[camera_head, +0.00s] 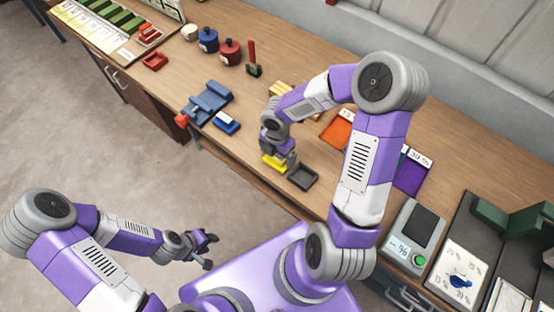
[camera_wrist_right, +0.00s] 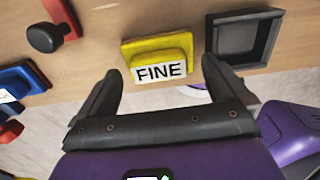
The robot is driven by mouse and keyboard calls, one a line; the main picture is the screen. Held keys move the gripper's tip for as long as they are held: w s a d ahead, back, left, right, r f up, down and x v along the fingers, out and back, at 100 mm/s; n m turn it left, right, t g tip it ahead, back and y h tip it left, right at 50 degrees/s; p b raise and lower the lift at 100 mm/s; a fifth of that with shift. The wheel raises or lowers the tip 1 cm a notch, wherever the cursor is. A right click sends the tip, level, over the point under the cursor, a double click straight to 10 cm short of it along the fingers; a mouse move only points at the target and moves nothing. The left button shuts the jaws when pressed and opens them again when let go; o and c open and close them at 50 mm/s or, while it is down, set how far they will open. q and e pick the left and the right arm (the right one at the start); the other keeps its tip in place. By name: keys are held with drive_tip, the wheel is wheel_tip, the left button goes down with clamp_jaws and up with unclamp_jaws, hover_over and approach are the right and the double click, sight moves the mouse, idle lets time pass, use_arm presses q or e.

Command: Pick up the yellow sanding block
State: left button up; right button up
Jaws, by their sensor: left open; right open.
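The yellow sanding block (camera_head: 274,164) lies on the wooden bench near its front edge. In the right wrist view the yellow sanding block (camera_wrist_right: 158,57) carries a white label reading "FINE". My right gripper (camera_head: 283,158) is just above and beside it in the head view. In the right wrist view my right gripper (camera_wrist_right: 162,75) is open, its two dark fingers apart, with the block showing between and beyond the tips. I cannot tell whether the fingers touch it. My left gripper (camera_head: 208,250) is open and empty, off the bench over the floor.
A dark square tray (camera_head: 303,177) sits right of the block, close to one fingertip. A blue block (camera_head: 227,123) and a blue vise-like fixture (camera_head: 207,102) lie to the left. Orange (camera_head: 337,133) and purple (camera_head: 411,177) pieces lie to the right.

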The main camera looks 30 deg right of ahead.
sight(277, 156)
wheel_tip(277, 156, down, 3)
drive_tip(key=shift+w+d+f+b, duration=0.1)
drive_tip(key=shift+b, duration=0.25)
drive_tip(key=shift+c, duration=0.5)
drive_tip(key=c, duration=0.6)
wheel_tip(277, 156, up, 10)
drive_tip(key=p, duration=0.3)
